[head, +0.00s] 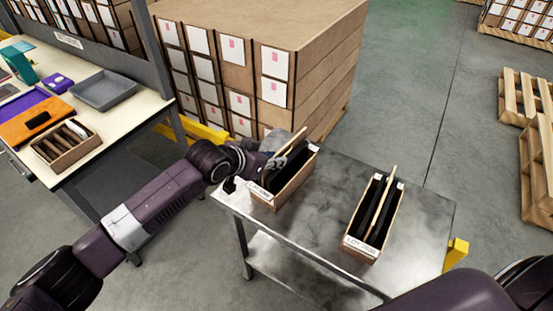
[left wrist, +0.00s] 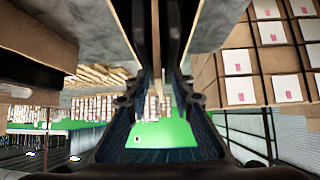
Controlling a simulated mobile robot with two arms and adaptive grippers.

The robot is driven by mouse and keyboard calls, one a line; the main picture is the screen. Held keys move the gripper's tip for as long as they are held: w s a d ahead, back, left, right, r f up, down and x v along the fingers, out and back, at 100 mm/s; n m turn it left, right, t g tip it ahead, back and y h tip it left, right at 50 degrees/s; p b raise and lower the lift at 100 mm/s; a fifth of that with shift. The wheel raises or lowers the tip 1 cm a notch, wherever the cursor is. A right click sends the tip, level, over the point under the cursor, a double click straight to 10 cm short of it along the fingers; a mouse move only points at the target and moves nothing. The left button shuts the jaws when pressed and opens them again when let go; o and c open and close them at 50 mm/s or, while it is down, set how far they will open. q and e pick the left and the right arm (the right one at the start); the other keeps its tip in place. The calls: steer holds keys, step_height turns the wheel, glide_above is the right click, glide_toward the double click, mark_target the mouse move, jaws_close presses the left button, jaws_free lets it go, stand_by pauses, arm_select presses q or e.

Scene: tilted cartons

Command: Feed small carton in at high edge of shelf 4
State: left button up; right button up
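Two narrow open-top cartons stand on the metal table. The left carton (head: 283,192) holds dark slabs and a tan board (head: 298,139) that leans above its rim. The right carton (head: 357,248) holds dark slabs with a tan board (head: 382,205) between them. My left gripper (head: 277,160) is at the far left end of the left carton, by its board. In the left wrist view its fingers (left wrist: 160,85) converge toward dark upright parts with a thin lighter strip between. I cannot tell whether they grip anything. My right gripper is out of view. I cannot make out a shelf 4.
A big stack of labelled cartons (head: 320,67) stands close behind the metal table (head: 308,236). A workbench at left carries a grey tray (head: 104,91) and a divided box (head: 66,147). Pallets (head: 527,95) lie at right. The tabletop between the two cartons is clear.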

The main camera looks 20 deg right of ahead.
arm_select(q)
steer(key=shift+c, duration=1.2)
jaws_close()
steer(key=shift+r, duration=0.4)
step_height(320, 180, up, 8)
steer(key=p, duration=0.7)
steer(key=shift+f, duration=0.2)
